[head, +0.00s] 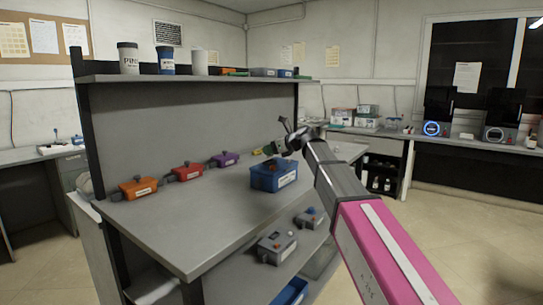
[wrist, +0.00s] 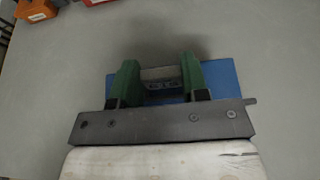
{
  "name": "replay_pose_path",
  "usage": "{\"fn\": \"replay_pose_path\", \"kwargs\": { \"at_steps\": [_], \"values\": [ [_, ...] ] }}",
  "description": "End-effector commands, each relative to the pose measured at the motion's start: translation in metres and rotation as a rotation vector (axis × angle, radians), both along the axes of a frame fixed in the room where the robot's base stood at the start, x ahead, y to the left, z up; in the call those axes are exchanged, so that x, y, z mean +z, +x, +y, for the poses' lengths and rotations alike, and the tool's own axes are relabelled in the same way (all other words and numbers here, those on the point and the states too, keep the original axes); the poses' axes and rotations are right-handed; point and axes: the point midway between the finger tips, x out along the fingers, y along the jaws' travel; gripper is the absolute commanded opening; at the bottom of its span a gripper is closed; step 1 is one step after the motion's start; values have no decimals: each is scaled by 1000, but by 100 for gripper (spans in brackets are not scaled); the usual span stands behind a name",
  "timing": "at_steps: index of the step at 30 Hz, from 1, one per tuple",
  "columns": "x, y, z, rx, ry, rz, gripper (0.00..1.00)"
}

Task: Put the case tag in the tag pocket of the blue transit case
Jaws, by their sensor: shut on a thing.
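My gripper (head: 266,149) is over the bench top, its green fingers just above and behind a blue box (head: 264,183) in the head view. The box has a pale label on its front and darker brownish parts at its top. In the wrist view my gripper (wrist: 158,80) is shut on a small greyish tag (wrist: 158,73) with dark lettering, partly hidden by the fingers. A blue surface (wrist: 222,80) shows behind and below the fingers there, probably that box. A pocket on it cannot be made out, and I cannot tell whether the tag touches it.
Orange (head: 138,187), red (head: 187,173) and purple (head: 226,159) cases stand along the back of the bench (head: 190,235). Grey cases (head: 275,247) sit on the lower shelf. An upper shelf (head: 200,78) holds canisters. The bench's left front is clear.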

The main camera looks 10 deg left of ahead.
Motion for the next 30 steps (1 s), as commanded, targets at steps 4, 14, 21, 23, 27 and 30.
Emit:
{"fn": "replay_pose_path", "kwargs": {
  "at_steps": [4, 14, 21, 23, 27, 30],
  "values": [
    [-21, -1, 0, 0, 0, 2, 20],
    [-23, 0, 0, 1, 0, 0, 20],
    [-25, 0, 0, 1, 0, 0, 67],
    [-25, 0, 0, 1, 0, 0, 67],
    [-24, 0, 0, 1, 0, 0, 67],
    [-21, -2, -3, 0, 0, 0, 67]
  ]
}}
